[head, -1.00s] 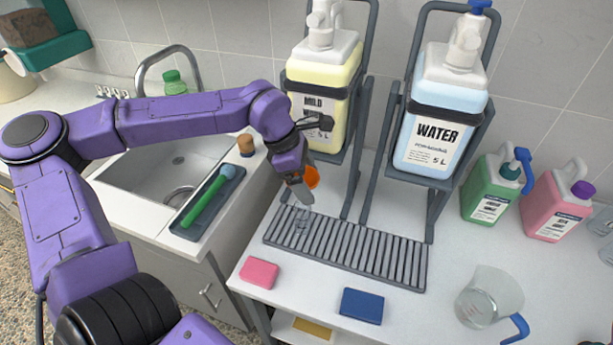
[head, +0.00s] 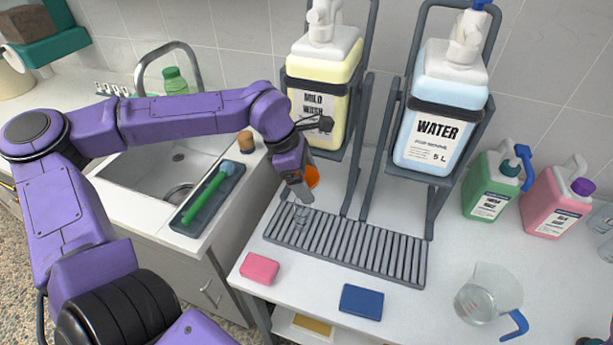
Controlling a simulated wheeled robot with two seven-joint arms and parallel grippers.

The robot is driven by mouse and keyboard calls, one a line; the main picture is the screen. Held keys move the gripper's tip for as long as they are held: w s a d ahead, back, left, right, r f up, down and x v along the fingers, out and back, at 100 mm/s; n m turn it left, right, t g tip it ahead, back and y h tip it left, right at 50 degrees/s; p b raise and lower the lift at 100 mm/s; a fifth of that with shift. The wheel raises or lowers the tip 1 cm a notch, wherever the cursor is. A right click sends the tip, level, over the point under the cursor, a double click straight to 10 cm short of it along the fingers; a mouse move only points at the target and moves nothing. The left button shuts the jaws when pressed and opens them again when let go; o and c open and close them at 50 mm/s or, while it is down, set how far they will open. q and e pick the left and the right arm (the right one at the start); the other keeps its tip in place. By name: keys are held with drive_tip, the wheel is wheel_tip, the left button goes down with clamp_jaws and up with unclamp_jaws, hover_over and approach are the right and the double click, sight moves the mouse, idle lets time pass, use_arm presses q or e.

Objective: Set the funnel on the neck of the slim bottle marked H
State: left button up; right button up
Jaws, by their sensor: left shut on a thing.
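My left gripper (head: 306,190) is shut on the orange funnel (head: 312,177) above the left end of the grey slatted drain rack (head: 345,245). The gripper hides most of the funnel, and only its orange right side shows. A small clear bottle (head: 302,215) stands on the rack right below the gripper. Its upper part is hidden by the fingers, and no letter can be read on it. I cannot tell whether the funnel touches the bottle's neck. My right gripper is not in view.
Behind the rack, a yellow jug (head: 325,80) and a WATER jug (head: 440,120) stand in dark metal frames. A pink sponge (head: 259,268), a blue sponge (head: 361,302) and a clear measuring jug (head: 488,293) are in front. The sink (head: 160,165) is at left.

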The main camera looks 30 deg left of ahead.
use_arm(q)
drive_tip(key=o, duration=0.9)
drive_tip(key=shift+c, duration=0.2)
drive_tip(key=shift+r, duration=0.1)
drive_tip(key=b+v, duration=0.1)
drive_tip(key=v, duration=0.9)
drive_tip(key=shift+r, duration=0.2)
drive_tip(key=shift+s, duration=0.15)
